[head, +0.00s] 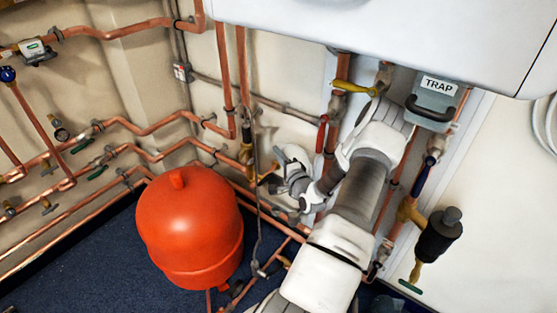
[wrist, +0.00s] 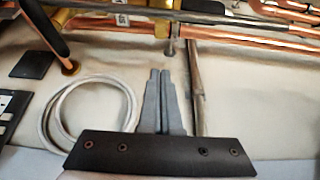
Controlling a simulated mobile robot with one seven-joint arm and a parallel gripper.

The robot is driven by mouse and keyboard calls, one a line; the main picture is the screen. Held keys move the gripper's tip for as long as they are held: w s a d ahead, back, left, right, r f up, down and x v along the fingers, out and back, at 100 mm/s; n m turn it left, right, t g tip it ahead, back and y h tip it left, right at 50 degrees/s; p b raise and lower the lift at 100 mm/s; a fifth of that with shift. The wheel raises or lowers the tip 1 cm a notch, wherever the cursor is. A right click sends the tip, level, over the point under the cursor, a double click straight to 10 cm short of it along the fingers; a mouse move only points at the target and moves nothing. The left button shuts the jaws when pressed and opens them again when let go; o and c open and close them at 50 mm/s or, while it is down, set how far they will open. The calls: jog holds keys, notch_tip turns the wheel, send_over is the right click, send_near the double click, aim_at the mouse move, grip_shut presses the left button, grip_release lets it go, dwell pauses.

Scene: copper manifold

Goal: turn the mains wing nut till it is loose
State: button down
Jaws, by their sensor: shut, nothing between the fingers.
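My gripper (wrist: 160,74) is shut and empty in the wrist view, its two grey fingers side by side and pointing at the pipework. Just beyond the fingertips, a small grey stem (wrist: 171,47) hangs below a brass fitting (wrist: 162,27); a gap shows between it and the fingers. I cannot tell whether this is the mains wing nut. In the head view my arm reaches to the wall right of the red vessel, near a brass valve (head: 246,153). My fingertips cannot be made out clearly there, and no wing nut can be picked out for sure.
The red vessel (head: 190,228) stands left of my arm. Copper pipes (head: 150,150) run along the wall. A grey TRAP box (head: 437,101) hangs to the right under a white casing (head: 400,30). A coiled white cable (wrist: 62,125) lies left of my fingers in the wrist view.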

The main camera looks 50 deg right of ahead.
aim_at(256, 136)
jog(key=shift+w+d+b, duration=0.2)
jog(key=shift+w+b, duration=0.85)
jog(key=shift+w, duration=3.15)
jog(key=shift+w, duration=0.1)
